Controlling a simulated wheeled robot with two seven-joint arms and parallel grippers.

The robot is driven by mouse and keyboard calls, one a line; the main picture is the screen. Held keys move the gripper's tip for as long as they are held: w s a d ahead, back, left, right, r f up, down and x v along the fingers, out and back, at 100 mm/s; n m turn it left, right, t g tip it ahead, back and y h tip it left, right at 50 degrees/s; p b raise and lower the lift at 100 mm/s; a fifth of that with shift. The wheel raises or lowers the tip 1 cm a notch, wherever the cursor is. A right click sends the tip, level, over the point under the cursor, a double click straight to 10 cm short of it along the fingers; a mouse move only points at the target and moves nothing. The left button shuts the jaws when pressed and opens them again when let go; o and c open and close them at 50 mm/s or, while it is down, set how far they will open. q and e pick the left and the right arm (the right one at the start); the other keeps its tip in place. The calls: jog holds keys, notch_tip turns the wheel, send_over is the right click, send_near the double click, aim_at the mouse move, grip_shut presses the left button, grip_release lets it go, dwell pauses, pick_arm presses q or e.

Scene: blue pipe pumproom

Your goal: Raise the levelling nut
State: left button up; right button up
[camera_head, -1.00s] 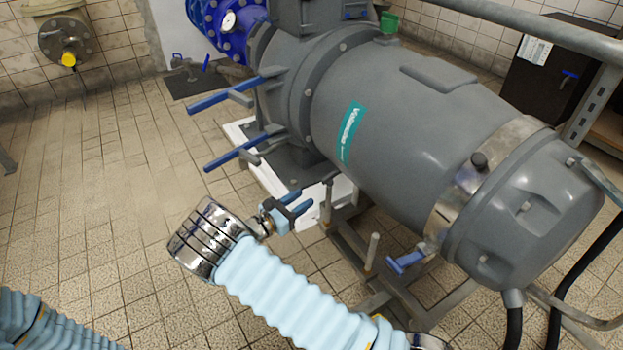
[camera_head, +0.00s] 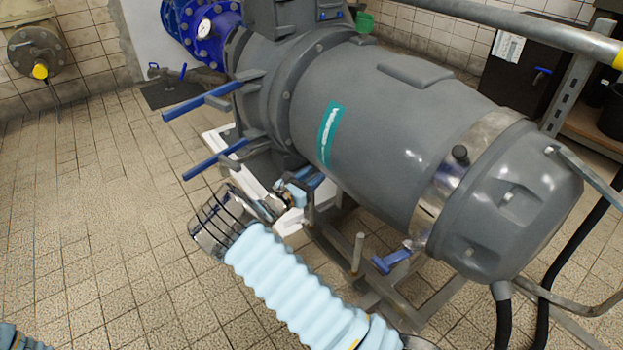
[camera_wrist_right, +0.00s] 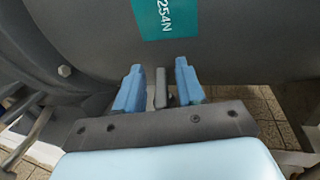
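My right gripper (camera_head: 302,191) is at the near side of the grey pump (camera_head: 395,140), low by its frame. In the right wrist view its two blue fingers (camera_wrist_right: 160,90) are apart. A small grey upright piece (camera_wrist_right: 161,88) shows between them, with gaps on both sides. It looks like a stud or post; I cannot tell whether the levelling nut is on it or whether the fingers surround it. A bare upright rod (camera_head: 357,252) stands on the frame to the right of the gripper. No nut can be made out clearly. My left gripper is out of view.
The pump body hangs close above and behind the right gripper. Blue-ended bars (camera_head: 215,160) stick out to its upper left. A blue-handled valve (camera_head: 391,261) sits right of the rod. Black hoses (camera_head: 545,300) run at the right. The tiled floor (camera_head: 90,220) at left is clear.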

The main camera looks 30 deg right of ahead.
grip_shut()
jog(key=shift+f+m+g+h+b, duration=0.1)
jog(key=shift+m+g+h+b, duration=0.3)
jog(key=shift+m+g, duration=0.95)
jog(key=shift+g, duration=0.95)
grip_release()
jog(key=a+p, duration=0.1)
jog(key=a, duration=1.2)
jog(key=shift+s+a+p, duration=0.3)
jog(key=shift+s+a, duration=0.1)
jog(key=shift+s, duration=0.05)
